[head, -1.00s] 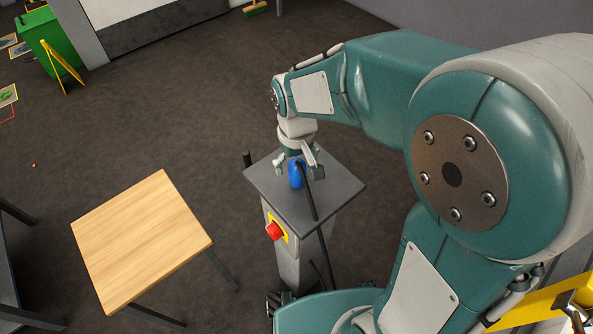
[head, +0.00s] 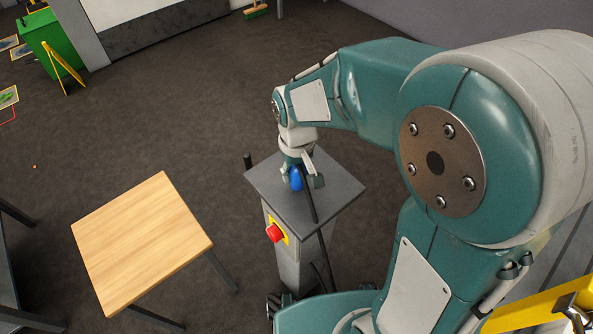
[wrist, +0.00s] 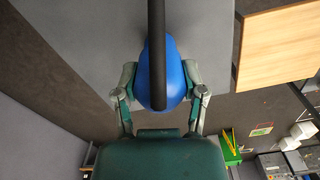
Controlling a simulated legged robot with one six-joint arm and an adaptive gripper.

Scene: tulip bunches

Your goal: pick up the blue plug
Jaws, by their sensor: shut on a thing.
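The blue plug (head: 296,179) stands at the grey top of a pedestal (head: 335,190), with a black cable running from it over the front edge. My gripper (head: 302,178) is around the plug from above, low over the pedestal top. In the wrist view, the blue plug (wrist: 168,75) sits between both fingers of my gripper (wrist: 158,88), which are shut on its sides. The black cable (wrist: 156,50) crosses in front of the plug and hides its middle. I cannot tell whether the plug touches the pedestal top.
A red button (head: 274,232) on a yellow plate is on the pedestal's side. A wooden table (head: 140,245) stands to the left, with a gap of floor between. A green bin (head: 52,45) and a yellow floor sign (head: 64,62) are far off at the upper left.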

